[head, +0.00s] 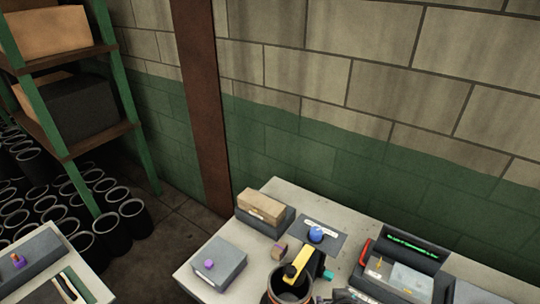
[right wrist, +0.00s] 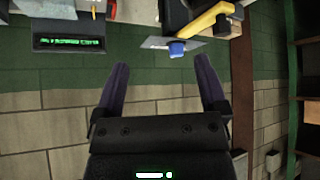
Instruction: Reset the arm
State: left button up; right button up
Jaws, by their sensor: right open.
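My right gripper (right wrist: 160,85) shows in the right wrist view with its two dark fingers spread apart and nothing between them. Beyond the fingers are a block wall and, at the top of that view, part of a bench seen upside down. I cannot make out the right gripper in the head view. My left gripper is in neither view. The task names no object. On the pale bench (head: 200,287), a yellow bar (head: 300,262) lies over a dark round holder (head: 290,290); a yellow bar (right wrist: 212,20) also shows in the right wrist view.
A blue knob (head: 316,235) stands on a grey plate near the bench's back. A grey block (head: 219,265) with a purple knob and a tray with a tan block (head: 262,206) are left. A display unit (head: 407,245) is right. A green-posted shelf (head: 82,181) stands far left.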

jog(key=s+r+n+g+y, duration=0.15)
jog(key=s+r, duration=0.25)
jog(key=s, duration=0.4)
jog(key=s+r+n+g, duration=0.1)
jog(key=s+r+g, duration=0.25)
jog(key=s, duration=0.45)
jog(key=s+d+f+g+b, duration=0.15)
jog(key=f+b, duration=0.85)
jog(key=f, duration=1)
jog(key=s+a+f+t+b, duration=0.1)
jog(key=s+f+b, duration=0.2)
jog(key=f+b, duration=1.2)
pick_arm(q)
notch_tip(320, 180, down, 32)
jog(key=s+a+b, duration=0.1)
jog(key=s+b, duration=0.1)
jog(key=b, duration=0.5)
pick_arm(e)
jog(key=s+d+f+g, duration=0.1)
jog(key=s+f, duration=0.5)
jog(key=f, duration=0.7)
jog(key=s+d+f+g, duration=0.1)
jog(key=s+f, duration=0.5)
jog(key=f, duration=0.6)
jog(key=shift+s+d+f+n, duration=0.35)
jog(key=shift+s+d+n, duration=0.1)
jog(key=shift+d, duration=0.1)
